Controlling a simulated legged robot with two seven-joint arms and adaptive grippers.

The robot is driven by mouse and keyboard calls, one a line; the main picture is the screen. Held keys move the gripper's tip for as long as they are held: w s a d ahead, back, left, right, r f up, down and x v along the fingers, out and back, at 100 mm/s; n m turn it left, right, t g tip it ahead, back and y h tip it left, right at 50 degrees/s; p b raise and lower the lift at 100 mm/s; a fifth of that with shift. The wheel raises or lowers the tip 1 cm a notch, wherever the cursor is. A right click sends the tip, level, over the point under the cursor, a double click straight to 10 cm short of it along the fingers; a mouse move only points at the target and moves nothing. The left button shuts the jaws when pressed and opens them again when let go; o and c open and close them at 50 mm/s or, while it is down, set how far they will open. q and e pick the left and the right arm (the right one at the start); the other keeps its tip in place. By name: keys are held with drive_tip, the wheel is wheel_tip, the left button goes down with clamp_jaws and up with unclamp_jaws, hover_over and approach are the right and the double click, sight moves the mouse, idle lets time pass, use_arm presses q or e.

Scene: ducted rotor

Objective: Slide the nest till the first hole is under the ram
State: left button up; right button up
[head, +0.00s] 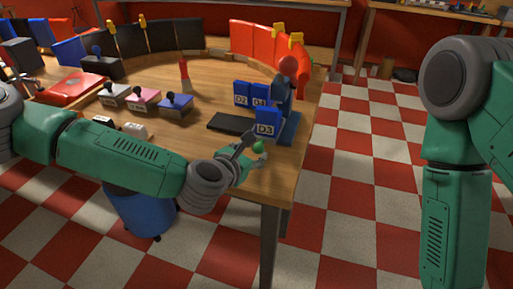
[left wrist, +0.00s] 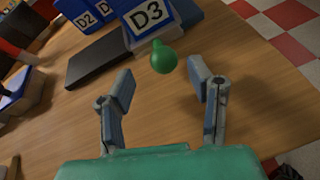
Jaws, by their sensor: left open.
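A blue press (head: 283,108) with a red ball (head: 289,64) on top stands near the table's right edge. A long black flat bar (head: 229,123) lies beside it and also shows in the left wrist view (left wrist: 98,60). A round green knob (head: 259,147) sticks out towards me below the blue D3 block (head: 267,121); the left wrist view shows the knob (left wrist: 164,58) too. My left gripper (head: 252,153) is open, its fingers (left wrist: 165,84) on either side of and short of the knob. The nest's holes and the ram tip are hidden or too small to tell.
Blue blocks marked D2 (head: 241,95) and D1 stand behind D3. Several small boxes with black knobs, such as a blue-topped one (head: 175,106), lie further left on the wooden table (head: 205,149). A blue stool (head: 140,210) stands below.

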sight(255, 150)
use_arm(q)
drive_tip(key=x, duration=0.3)
drive_tip(key=shift+w+d+f, duration=0.1)
drive_tip(key=shift+w+d, duration=0.05)
drive_tip(key=shift+d, duration=0.05)
drive_tip(key=shift+w+d+f, duration=0.1)
drive_tip(key=shift+w+d, duration=0.15)
drive_tip(key=shift+d, duration=0.15)
drive_tip(key=shift+a, duration=0.25)
clamp_jaws()
drive_tip(key=shift+s+d+b, duration=0.1)
drive_tip(key=shift+d+b, duration=0.25)
drive_tip(key=shift+b, duration=0.05)
unclamp_jaws()
drive_tip(key=v, duration=1.2)
